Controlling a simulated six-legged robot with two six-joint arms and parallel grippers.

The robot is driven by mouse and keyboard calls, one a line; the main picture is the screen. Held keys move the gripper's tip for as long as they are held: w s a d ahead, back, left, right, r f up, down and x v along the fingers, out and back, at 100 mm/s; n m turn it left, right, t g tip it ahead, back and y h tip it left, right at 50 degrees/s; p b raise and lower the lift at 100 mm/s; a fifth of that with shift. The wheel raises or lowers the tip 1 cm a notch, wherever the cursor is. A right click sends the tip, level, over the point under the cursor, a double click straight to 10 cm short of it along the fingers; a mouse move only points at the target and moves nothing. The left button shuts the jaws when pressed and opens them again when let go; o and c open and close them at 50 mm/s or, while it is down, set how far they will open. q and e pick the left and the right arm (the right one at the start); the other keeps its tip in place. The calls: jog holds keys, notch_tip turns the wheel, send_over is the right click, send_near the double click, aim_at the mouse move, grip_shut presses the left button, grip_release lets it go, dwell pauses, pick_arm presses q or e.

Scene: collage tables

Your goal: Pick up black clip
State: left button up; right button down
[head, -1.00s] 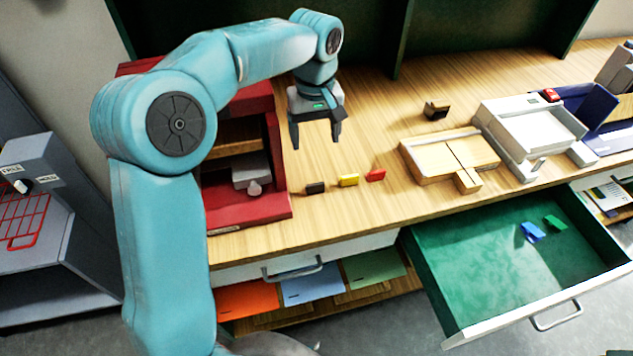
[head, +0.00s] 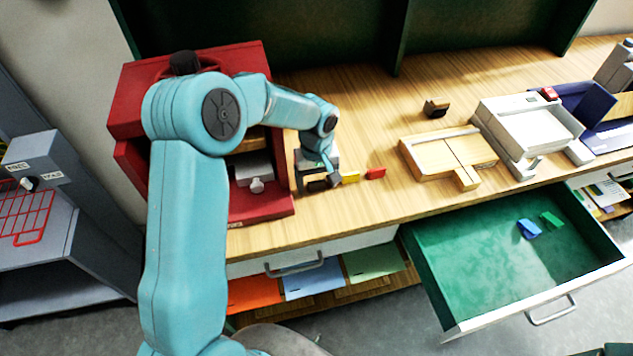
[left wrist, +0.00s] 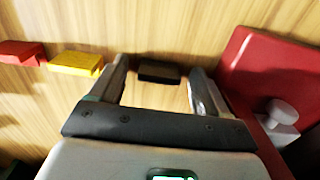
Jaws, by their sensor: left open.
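The black clip (left wrist: 159,71) lies on the wooden table and shows between the two fingertips of my left gripper (left wrist: 157,80) in the left wrist view. The fingers are apart, one on each side of the clip, and I cannot tell whether they touch it. In the head view the left gripper (head: 317,186) is low over the table, and the clip (head: 316,186) is partly hidden by it. A yellow clip (left wrist: 76,63) and a red clip (left wrist: 20,53) lie in a row beside it. My right gripper is not in view.
A red cabinet-like unit (head: 262,208) with a grey knob stands close beside the gripper. A wooden box (head: 430,155) and a white tray (head: 527,128) stand to the right. An open green drawer (head: 480,270) holds a blue and a green clip.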

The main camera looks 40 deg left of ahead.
pick_arm(q)
jog(key=shift+d+f, duration=0.1)
jog(key=shift+c, duration=0.6)
jog(key=c, duration=1)
